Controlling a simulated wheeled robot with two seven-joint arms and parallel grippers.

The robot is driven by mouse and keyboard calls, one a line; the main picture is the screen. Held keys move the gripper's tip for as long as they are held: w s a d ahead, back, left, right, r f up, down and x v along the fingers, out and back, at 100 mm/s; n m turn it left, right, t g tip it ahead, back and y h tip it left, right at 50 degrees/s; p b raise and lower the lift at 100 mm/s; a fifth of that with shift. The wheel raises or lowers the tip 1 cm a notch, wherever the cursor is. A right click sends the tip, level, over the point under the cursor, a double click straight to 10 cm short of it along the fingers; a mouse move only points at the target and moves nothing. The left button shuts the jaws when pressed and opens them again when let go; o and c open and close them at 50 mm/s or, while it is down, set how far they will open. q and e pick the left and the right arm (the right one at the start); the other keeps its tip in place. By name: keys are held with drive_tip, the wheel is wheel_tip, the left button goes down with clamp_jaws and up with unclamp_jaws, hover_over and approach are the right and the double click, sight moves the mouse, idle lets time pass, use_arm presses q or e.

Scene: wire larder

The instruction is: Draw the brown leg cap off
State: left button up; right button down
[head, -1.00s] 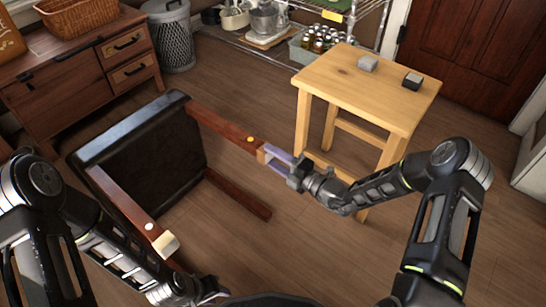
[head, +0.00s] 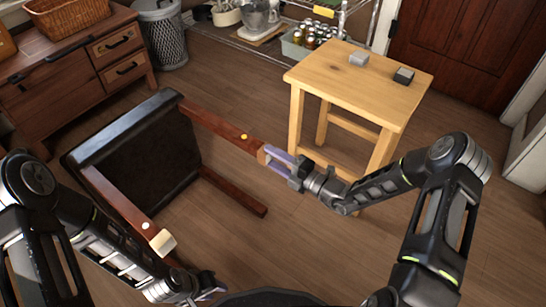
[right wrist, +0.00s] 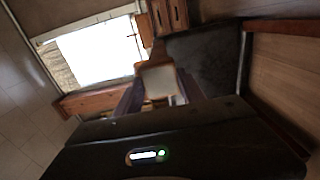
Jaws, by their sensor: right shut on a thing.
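A dark stool or chair (head: 135,150) lies on its side, its reddish-brown legs pointing right. The brown cap (head: 262,154) is at the end of the upper leg (head: 215,124), which has a yellow dot. My right gripper (head: 273,158) is shut on this cap. The right wrist view shows the cap's pale end face (right wrist: 158,80) between the purple fingers. Whether the cap still sits around the leg end cannot be told. A cream cap (head: 163,243) is on the near leg with a white dot. My left gripper (head: 213,292) is low in the picture, its fingertips largely hidden.
A wooden table (head: 350,75) stands just behind my right gripper, with a grey block (head: 359,59) and a black block (head: 403,75) on it. A drawer cabinet (head: 75,70) is at the back left. The floor right of the lower leg (head: 232,190) is clear.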

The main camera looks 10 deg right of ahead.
sight(270, 157)
drive_tip(key=shift+s+d, duration=0.1)
drive_tip(key=shift+p+v, duration=0.6)
drive_tip(key=shift+v, duration=0.3)
drive_tip(key=shift+p+v, duration=0.3)
drive_tip(key=shift+v, duration=0.65)
